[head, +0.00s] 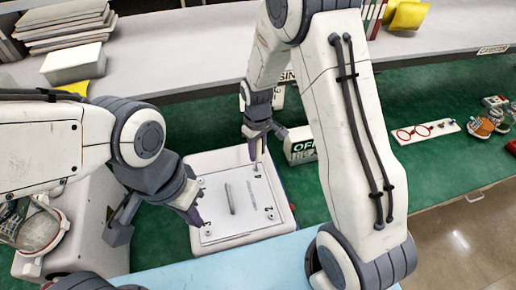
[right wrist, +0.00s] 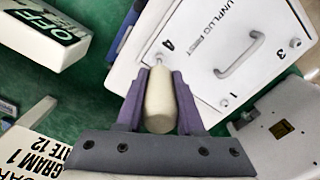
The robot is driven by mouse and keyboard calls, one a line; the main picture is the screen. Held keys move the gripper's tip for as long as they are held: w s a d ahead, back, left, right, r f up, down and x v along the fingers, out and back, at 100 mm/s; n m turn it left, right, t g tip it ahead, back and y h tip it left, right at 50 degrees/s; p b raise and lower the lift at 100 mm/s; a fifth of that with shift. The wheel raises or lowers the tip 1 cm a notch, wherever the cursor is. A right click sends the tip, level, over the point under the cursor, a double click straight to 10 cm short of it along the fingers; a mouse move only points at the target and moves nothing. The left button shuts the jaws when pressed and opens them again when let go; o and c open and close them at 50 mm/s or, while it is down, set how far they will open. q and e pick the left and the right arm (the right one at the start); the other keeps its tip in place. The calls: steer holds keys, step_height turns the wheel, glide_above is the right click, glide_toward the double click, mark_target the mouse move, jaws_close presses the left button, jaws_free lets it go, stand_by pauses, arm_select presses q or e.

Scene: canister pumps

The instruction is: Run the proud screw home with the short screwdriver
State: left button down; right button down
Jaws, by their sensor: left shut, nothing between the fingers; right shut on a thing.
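The white panel (head: 218,212) lies face up with corner screws, printed numbers and a grey bar handle (head: 230,198). It also shows in the right wrist view (right wrist: 205,75), labelled "UNPLUG FIRST". My right gripper (head: 258,138) is shut on the short screwdriver, whose cream handle (right wrist: 160,105) lies between the purple fingers. The driver points at the corner marked 4; the handle hides most of its shaft, and I cannot tell whether the tip touches the screw. Which screw stands proud is not clear. My left gripper (head: 195,217) is shut and empty at the panel's near left corner.
An "OFF" sign block (head: 300,145) stands right of the panel, close to my right gripper. A red-framed pair of glasses (head: 413,132) lies on a white strip at right. A pale blue surface (head: 225,268) lies in front.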

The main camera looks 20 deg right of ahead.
steer(key=shift+s+f+m, duration=0.1)
steer(key=shift+f+m, duration=0.05)
steer(key=shift+m, duration=0.85)
steer(key=m, duration=0.3)
steer(key=shift+a, duration=0.15)
steer(key=m, duration=0.4)
steer(key=shift+a+f+m+p, duration=0.1)
steer(key=shift+m+p, duration=0.25)
steer(key=shift+m, duration=0.05)
steer(key=m, duration=0.4)
steer(key=shift+m, duration=0.3)
steer(key=m, duration=0.4)
steer(key=shift+a+f, duration=0.1)
steer(key=shift+a, duration=0.05)
steer(key=shift+w+r+p, duration=0.2)
steer(key=shift+r+p, duration=1.2)
steer(key=shift+r, duration=0.2)
